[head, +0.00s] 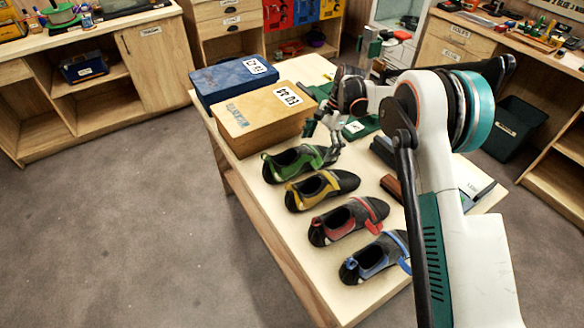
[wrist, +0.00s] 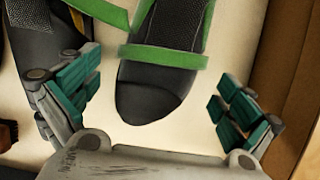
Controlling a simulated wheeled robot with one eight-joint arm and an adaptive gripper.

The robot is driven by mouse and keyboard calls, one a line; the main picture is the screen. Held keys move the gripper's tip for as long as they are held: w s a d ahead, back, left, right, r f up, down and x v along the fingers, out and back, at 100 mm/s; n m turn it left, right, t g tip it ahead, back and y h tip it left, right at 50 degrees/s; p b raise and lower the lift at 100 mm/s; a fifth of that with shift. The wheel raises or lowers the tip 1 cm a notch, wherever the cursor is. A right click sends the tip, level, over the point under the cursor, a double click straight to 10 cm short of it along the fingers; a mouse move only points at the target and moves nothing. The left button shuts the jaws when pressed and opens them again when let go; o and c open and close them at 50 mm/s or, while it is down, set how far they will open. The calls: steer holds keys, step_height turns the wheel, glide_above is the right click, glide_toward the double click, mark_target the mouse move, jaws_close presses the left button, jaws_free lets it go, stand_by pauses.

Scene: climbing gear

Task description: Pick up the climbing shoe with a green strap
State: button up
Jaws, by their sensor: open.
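The climbing shoe with a green strap (head: 283,164) lies on the table at the far end of a row of shoes. My gripper (head: 322,142) is over its toe end, which the gripper partly hides. In the wrist view, the dark toe and green strap (wrist: 163,57) show between my two spread teal-padded fingers (wrist: 157,82). Both fingers are apart from the shoe, with pale table showing on either side. The gripper is open and holds nothing.
The yellow shoe (head: 318,189) is closest to the green one; its dark toe (wrist: 38,48) shows beside my left finger in the wrist view. Red (head: 345,222) and blue (head: 373,258) shoes follow. A tan box (head: 262,120) and blue box (head: 230,78) stand behind.

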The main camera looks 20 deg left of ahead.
steer(key=x, duration=0.2)
steer(key=shift+s+a+f+b, duration=0.1)
steer(key=shift+f+b, duration=0.2)
steer(key=shift+f, duration=0.1)
steer(key=shift+r, duration=0.1)
steer(key=shift+c, duration=0.3)
steer(key=c, duration=1.3)
steer(key=shift+o, duration=0.2)
